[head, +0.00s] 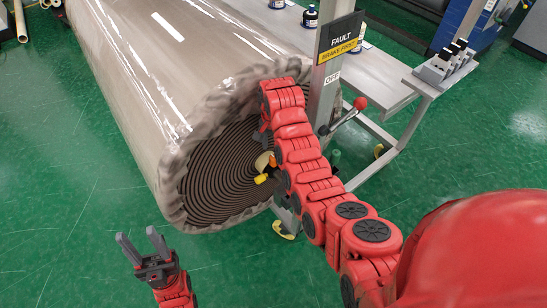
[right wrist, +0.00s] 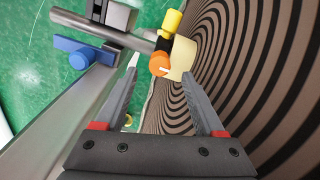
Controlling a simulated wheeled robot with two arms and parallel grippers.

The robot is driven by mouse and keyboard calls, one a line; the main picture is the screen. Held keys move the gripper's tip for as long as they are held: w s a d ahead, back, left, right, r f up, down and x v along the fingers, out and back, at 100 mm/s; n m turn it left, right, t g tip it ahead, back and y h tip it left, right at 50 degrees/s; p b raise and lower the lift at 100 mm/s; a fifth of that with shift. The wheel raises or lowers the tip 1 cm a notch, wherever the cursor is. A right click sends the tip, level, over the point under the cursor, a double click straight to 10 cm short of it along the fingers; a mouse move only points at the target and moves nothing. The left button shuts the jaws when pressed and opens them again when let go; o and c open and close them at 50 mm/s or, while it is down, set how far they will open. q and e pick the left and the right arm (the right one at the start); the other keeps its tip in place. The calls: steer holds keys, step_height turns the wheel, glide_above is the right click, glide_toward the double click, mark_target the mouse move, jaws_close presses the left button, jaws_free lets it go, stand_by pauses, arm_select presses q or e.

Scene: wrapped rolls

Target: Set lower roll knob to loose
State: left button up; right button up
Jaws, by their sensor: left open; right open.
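A large wrapped roll (head: 150,75) shows its dark spiral end in the head view. At the roll's core, an orange knob (head: 272,160) with a yellow piece (head: 261,179) sits by a cream core end (head: 262,160). In the right wrist view, the orange knob (right wrist: 159,66) has a white mark on its face, and the yellow piece (right wrist: 172,21) stands above it.
A grey post with a "FAULT BRAKE FIRST" sign (head: 340,38) stands right of the roll. A red-tipped lever (head: 360,103) is beside it. A blue clamp handle (right wrist: 80,58) is at left in the right wrist view. The green floor around my left gripper is free.

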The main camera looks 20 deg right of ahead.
mark_target(274, 157)
step_height(274, 157, up, 12)
steer(key=p, duration=0.7)
steer(key=shift+f, duration=0.25)
